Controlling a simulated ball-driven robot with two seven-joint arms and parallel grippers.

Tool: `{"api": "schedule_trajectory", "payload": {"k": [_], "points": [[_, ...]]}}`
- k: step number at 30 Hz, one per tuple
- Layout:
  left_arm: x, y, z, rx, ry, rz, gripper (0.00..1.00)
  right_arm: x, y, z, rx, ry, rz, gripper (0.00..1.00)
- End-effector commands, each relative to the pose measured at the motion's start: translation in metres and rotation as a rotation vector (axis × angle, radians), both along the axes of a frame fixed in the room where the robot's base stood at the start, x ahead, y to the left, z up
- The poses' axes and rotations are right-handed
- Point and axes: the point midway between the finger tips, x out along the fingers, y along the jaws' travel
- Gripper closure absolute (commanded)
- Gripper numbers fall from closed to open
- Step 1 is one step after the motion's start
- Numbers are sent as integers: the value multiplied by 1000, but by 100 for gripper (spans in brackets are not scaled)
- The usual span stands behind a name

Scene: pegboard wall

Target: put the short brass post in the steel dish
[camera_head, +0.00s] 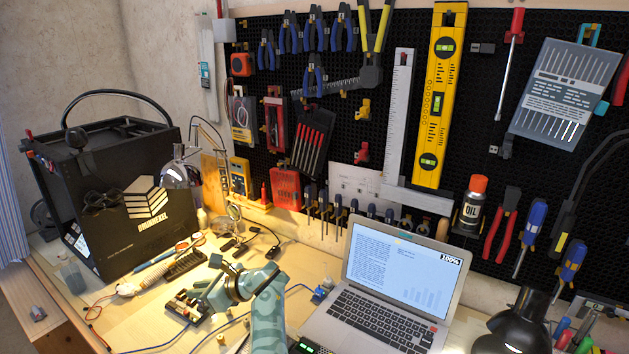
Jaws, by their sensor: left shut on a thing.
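My left gripper (216,278) is over the workbench, left of the laptop, at the end of a teal-grey arm that comes up from the bottom edge. The gripper's own parts hide most of the hold. Another small brass-coloured piece (221,339) lies lower down near the front edge of the picture. I cannot make out the steel dish. My right gripper is not in view.
An open laptop (375,290) stands right of my arm. A small circuit board (186,306) with wires lies just left of the gripper. A black printer-like box (120,200) and a lamp (182,172) stand behind. Tools hang on the black pegboard (385,120).

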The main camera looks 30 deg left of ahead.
Motion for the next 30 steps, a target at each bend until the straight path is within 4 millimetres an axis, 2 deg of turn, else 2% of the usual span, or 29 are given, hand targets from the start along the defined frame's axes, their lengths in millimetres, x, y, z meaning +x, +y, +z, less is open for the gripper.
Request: {"api": "schedule_trajectory", "payload": {"k": [5,8,11,14,17,18,20,21,23,24,27,30], "points": [[-6,-6,-10,2,4,8,100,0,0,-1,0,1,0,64],[4,-10,4,8,-2,-11,100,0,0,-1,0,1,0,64],[22,-10,35,11,-4,-75,100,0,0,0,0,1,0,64],[45,-14,83,16,-6,-207,100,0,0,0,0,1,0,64],[68,-31,136,19,-5,-401,100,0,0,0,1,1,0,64],[76,-42,156,19,-6,-491,100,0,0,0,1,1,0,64],[86,-63,185,21,-2,-635,100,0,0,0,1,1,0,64],[91,-79,203,20,-2,-733,100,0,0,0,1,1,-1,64],[95,-106,226,19,0,-884,100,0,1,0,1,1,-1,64],[96,-126,240,19,1,-985,100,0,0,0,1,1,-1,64],[91,-180,261,16,4,-1233,100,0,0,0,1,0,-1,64],[76,-232,267,14,8,-1457,100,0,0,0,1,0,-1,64]]}}
